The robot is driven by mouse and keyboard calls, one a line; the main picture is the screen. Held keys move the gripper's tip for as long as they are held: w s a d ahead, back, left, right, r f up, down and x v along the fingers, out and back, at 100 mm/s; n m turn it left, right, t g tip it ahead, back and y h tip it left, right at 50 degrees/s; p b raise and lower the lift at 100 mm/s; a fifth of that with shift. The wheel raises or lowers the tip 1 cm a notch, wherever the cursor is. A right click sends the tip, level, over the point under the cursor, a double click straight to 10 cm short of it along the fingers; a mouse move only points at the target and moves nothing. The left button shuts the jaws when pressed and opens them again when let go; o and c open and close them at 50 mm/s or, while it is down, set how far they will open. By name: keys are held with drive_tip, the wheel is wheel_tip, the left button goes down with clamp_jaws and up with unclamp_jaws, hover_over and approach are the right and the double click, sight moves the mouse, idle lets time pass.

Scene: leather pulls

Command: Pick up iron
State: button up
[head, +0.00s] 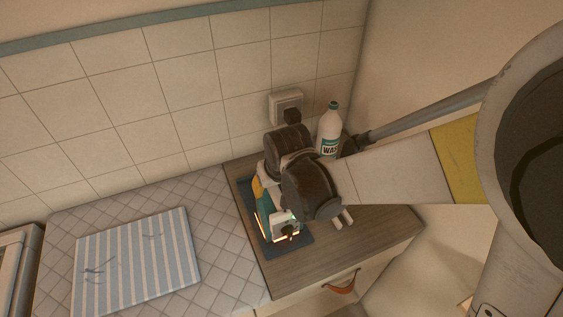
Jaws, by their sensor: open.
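The iron (263,207) appears as a teal and yellow shape on a dark mat (303,250) on the wooden counter top. My arm reaches in from the right, and its dark wrist joints cover much of the iron. My gripper (288,236) is open, low over the front part of the mat and close to the iron. From this one view I cannot tell whether it touches the iron. Its fingers are small and partly hidden.
A white bottle with a teal label (329,130) stands at the back of the counter (370,238), near a wall socket (286,104) with a black plug. A striped board or cloth (137,262) lies on the tiled top at left. A leather pull (342,285) hangs on the front.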

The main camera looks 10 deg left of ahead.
drive_tip(key=shift+f+b, duration=0.25)
drive_tip(key=shift+b, duration=0.05)
idle(0.4)
clamp_jaws()
